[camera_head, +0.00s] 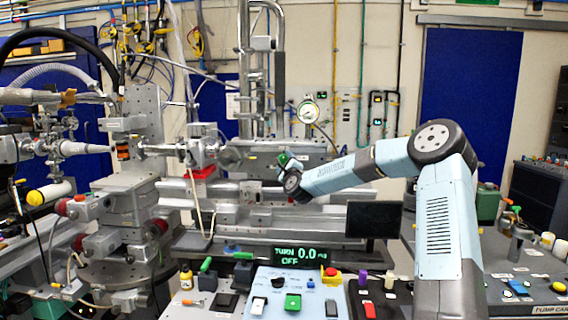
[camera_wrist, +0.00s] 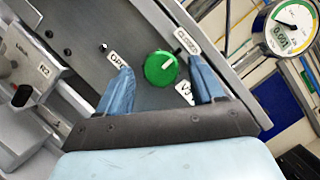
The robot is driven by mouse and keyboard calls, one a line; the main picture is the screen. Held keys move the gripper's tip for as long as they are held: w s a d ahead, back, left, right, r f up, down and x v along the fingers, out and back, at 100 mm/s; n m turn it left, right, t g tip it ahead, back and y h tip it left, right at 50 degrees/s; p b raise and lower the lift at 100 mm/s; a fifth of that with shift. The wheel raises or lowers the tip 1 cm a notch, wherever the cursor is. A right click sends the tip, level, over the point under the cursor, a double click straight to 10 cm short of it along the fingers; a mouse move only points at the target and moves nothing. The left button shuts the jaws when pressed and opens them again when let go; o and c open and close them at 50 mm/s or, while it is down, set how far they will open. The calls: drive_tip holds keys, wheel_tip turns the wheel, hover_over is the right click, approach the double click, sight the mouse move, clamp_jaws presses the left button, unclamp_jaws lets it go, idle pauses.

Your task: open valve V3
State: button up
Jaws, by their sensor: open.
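The green round knob (camera_wrist: 160,68) is on a grey panel in the wrist view, with a short white line on its face pointing up and right. A V3 label (camera_wrist: 185,92) is beside it. A label that seems to read OPEN (camera_wrist: 118,60) is to its left, and one that seems to read CLOSED (camera_wrist: 187,42) is up and right. My gripper (camera_wrist: 163,66) is open, one blue finger on each side of the knob; I cannot tell whether they touch it. In the head view my gripper (camera_head: 286,163) is at the grey beamline hardware, and a bit of green shows there.
A pressure gauge (camera_wrist: 287,27) is at the upper right of the wrist view. In the head view a control console (camera_head: 290,300) and a dark monitor (camera_head: 374,219) are below the arm.

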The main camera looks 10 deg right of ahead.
drive_tip(key=shift+w, duration=0.5)
drive_tip(key=shift+c, duration=0.5)
drive_tip(key=c, duration=0.9)
drive_tip(key=shift+c, duration=0.2)
